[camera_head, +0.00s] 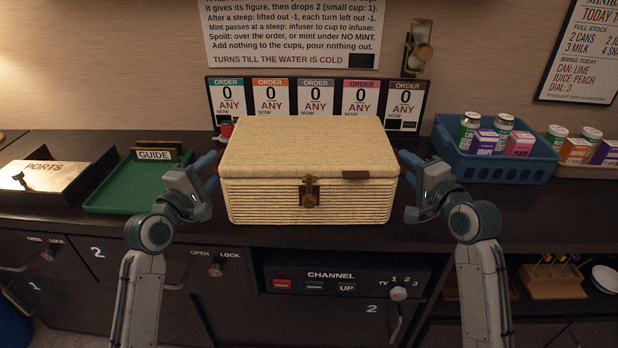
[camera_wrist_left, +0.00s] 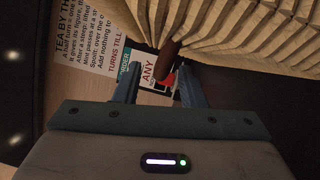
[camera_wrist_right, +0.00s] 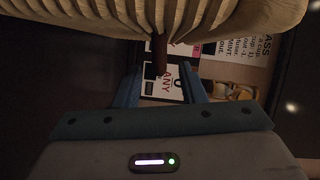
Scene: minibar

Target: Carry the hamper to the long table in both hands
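The hamper (camera_head: 308,190), a cream wicker box with a padded lid, a front clasp and a small brown tag, is closed and appears to rest upright on the dark counter. My left gripper (camera_head: 212,172) is at its left side and my right gripper (camera_head: 406,170) at its right side. In the left wrist view a brown handle (camera_wrist_left: 169,50) on the wicker lies at the gap between the parted fingers (camera_wrist_left: 160,90). In the right wrist view another brown handle (camera_wrist_right: 159,48) reaches between the parted fingers (camera_wrist_right: 161,88). Neither gripper is closed on a handle. The long table is not recognisable here.
A green tray (camera_head: 120,200) with a GUIDE card and a PORTS box (camera_head: 40,190) are left of the hamper. A blue crate (camera_head: 490,165) with bottles and cartons is to the right. Order cards (camera_head: 315,98) stand behind. Cabinets and a CHANNEL panel (camera_head: 340,285) are below.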

